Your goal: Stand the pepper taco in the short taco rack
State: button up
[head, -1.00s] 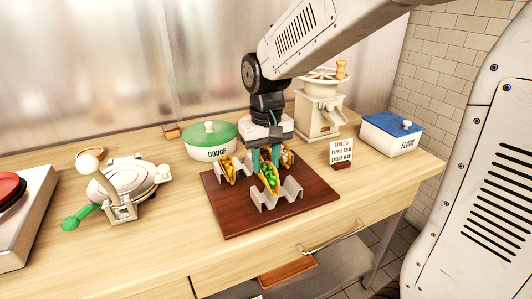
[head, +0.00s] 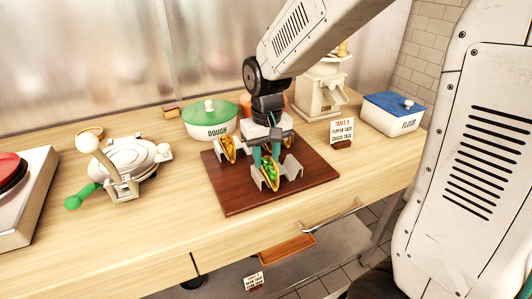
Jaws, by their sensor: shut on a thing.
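The pepper taco (head: 269,172), a yellow shell with green pieces, is between the teal fingers of my gripper (head: 267,154). My gripper points down and is shut on it. The taco is upright at the left slot of the short taco rack (head: 291,169), a grey zigzag stand at the front of the dark board. I cannot tell whether its bottom touches the slot. The rack's right slot looks empty. Behind, another grey rack (head: 216,148) holds a taco with orange-yellow filling (head: 228,148); another taco there is partly hidden by my gripper.
The brown board (head: 235,199) has bare room at its front. A green-lidded dough pot (head: 210,122) and a white grinder (head: 318,97) stand behind. An order card (head: 342,131) and blue-lidded flour box (head: 392,115) are right, a tortilla press (head: 125,175) left.

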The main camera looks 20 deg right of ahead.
jog(key=o, duration=1.1)
jog(key=shift+r, duration=0.1)
notch_tip(320, 180, up, 8)
jog(key=shift+f, duration=0.15)
jog(key=shift+s+f, duration=0.15)
jog(key=shift+s, duration=0.05)
jog(key=shift+t, duration=0.7)
jog(key=s+d+r, duration=0.1)
jog(key=s, duration=0.6)
jog(key=s+d+r, duration=0.1)
jog(key=s, duration=0.6)
jog(key=s+d, duration=0.1)
jog(key=s, duration=0.6)
jog(key=shift+s+r, duration=0.3)
jog(key=shift+r, duration=0.1)
